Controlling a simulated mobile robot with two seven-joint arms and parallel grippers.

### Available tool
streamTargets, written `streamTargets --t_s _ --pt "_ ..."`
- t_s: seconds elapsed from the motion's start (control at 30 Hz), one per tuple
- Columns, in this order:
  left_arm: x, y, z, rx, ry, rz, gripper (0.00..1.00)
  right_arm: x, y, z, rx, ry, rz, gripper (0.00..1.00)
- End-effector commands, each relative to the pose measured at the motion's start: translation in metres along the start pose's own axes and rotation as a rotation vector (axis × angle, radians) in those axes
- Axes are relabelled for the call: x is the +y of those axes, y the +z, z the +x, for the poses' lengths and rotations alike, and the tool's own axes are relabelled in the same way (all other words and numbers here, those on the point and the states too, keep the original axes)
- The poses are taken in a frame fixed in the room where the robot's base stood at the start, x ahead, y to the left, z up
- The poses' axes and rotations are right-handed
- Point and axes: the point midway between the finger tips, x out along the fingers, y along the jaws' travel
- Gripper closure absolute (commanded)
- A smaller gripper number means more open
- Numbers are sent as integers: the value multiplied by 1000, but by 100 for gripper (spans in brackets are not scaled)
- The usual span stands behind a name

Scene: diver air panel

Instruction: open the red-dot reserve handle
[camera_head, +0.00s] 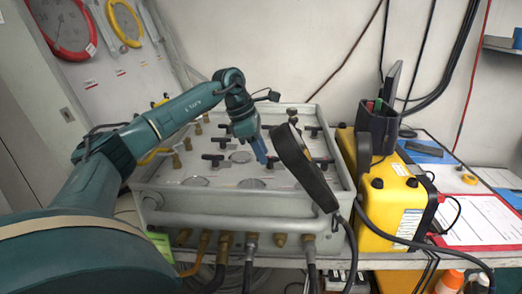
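The grey air panel (167,200) lies on the bench with several black T-shaped handles and round gauges on its top face. I cannot make out a red dot clearly enough to say which handle is the reserve one. My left gripper (262,152) reaches down over the middle of the panel, its blue fingers close to the handles there. Whether the fingers touch a handle or how far apart they are cannot be told. My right gripper is not in view.
A black elongated object (303,168) with a cable stands over the panel's right part, close to my gripper. A yellow case (392,205) stands to the right, with a black holder (377,128) behind it. Hoses (222,250) hang from the panel's front. A clipboard (480,222) lies farther right.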

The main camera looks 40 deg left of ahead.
Motion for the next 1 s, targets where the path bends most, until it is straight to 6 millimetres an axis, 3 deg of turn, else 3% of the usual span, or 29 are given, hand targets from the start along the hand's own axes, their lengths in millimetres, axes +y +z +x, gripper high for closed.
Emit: streamTargets --t_s 0.27,0.67,1.0 --pt "0 0 2 0 0 0 66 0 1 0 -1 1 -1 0" --pt "0 0 1 0 0 0 99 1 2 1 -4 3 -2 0" --pt "0 0 1 1 4 -10 100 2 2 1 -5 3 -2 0"
